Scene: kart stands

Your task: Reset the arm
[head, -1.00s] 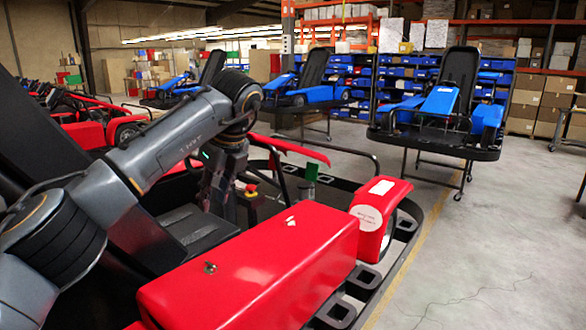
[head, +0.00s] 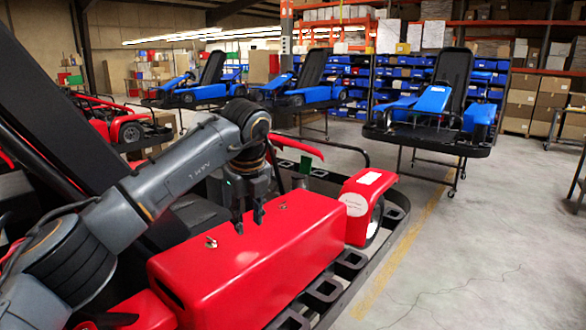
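My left arm comes in from the left, over the near red kart. My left gripper (head: 248,219) points down with its two dark fingers apart and nothing seen between them. In the picture it overlaps the back edge of the long red side box (head: 250,262) of the kart. I cannot tell whether the fingertips touch the box. My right gripper is not in view.
The kart's black bumper frame (head: 350,262) and red front part (head: 357,207) lie right of my gripper. A blue kart (head: 432,100) sits on a wheeled stand, with more blue karts behind. Concrete floor (head: 470,260) is clear at right.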

